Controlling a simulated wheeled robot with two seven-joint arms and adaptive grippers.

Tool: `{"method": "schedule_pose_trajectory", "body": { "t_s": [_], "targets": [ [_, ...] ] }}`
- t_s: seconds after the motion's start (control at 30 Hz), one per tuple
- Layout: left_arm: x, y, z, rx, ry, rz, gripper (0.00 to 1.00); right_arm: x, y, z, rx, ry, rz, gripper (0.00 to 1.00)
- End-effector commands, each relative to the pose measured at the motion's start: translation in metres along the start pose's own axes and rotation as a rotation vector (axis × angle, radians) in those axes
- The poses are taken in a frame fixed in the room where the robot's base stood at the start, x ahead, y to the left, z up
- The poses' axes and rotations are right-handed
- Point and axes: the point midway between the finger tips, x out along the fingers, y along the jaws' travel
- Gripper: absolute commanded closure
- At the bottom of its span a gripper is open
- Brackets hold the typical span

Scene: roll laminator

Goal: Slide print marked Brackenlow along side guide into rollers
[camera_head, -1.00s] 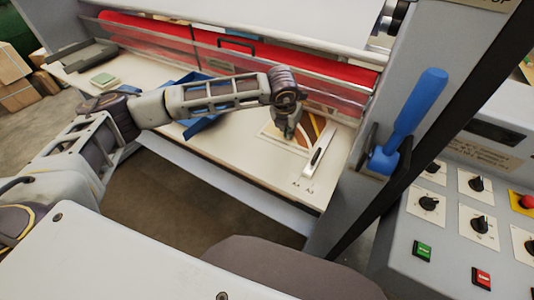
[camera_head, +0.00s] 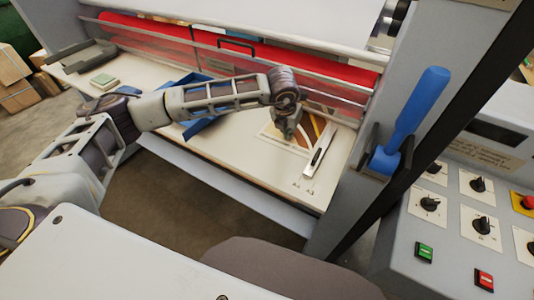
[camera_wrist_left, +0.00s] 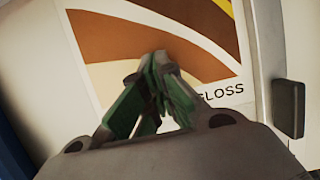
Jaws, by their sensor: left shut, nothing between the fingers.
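The print (camera_head: 311,124), with brown, orange and cream curved bands, lies flat on the feed table at the right, beside the white side guide (camera_head: 319,148). My left gripper (camera_head: 289,133) is over the print, shut with nothing between its fingers. In the left wrist view its green fingertips (camera_wrist_left: 157,62) meet on or just above the print (camera_wrist_left: 120,35); contact cannot be told. The letters "LOSS" show on the print's white margin; the name Brackenlow is not readable. The red roller (camera_head: 330,62) lies behind a clear guard. My right gripper is not in view.
A blue tray-like object (camera_head: 200,124) lies left of the print under my left arm. A small green-topped stack (camera_head: 104,80) sits at the far left. A blue-handled lever (camera_head: 412,110) stands on the right side frame, next to the control panel (camera_head: 470,215).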

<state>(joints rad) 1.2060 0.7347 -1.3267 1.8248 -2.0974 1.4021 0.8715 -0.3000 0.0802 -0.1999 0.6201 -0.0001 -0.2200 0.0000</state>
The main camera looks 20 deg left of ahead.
Motion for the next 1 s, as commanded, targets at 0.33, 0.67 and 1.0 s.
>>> {"method": "schedule_pose_trajectory", "body": {
  "t_s": [0.33,0.67,1.0],
  "targets": [
    [0.0013,-0.0003,-0.001,0.001,0.002,0.0,1.0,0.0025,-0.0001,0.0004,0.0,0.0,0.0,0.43],
    [0.0019,-0.0003,-0.0015,0.001,0.003,0.0,1.0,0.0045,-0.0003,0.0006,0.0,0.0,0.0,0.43],
    [0.0027,-0.0004,-0.0023,0.001,0.004,0.0,1.0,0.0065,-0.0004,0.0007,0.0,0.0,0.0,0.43]
  ]
}}
